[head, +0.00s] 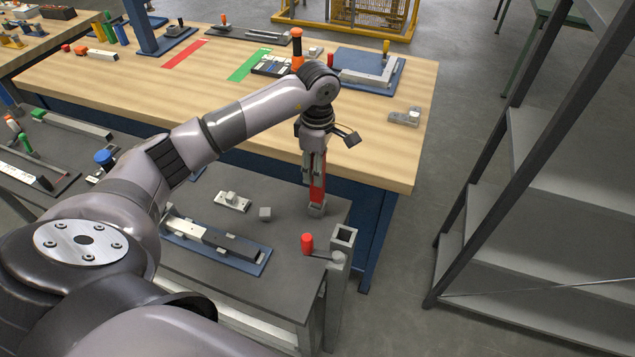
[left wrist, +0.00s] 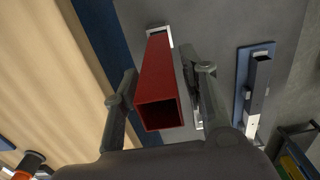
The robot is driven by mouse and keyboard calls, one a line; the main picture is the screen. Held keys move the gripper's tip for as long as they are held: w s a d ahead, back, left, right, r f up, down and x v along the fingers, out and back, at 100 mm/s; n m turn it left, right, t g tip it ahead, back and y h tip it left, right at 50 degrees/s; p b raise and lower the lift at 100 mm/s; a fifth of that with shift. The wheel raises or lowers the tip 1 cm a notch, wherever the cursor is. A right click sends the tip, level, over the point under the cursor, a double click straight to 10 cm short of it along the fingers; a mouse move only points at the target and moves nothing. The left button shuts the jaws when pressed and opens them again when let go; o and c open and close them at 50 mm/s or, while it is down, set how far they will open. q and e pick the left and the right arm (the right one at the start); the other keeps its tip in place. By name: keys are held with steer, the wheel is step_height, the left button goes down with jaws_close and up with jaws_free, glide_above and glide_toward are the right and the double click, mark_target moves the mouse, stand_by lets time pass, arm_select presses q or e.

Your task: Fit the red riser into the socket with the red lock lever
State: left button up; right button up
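The socket (head: 343,238) is a grey square tube with an open top, at the table's right edge. Its red lock lever (head: 308,243) points left. My right gripper is not in view.
A wooden bench (head: 385,155) stands behind, a grey shelf (head: 560,160) at right. Floor between is clear.

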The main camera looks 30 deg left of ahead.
arm_select(q)
jaws_close()
stand_by(0.6)
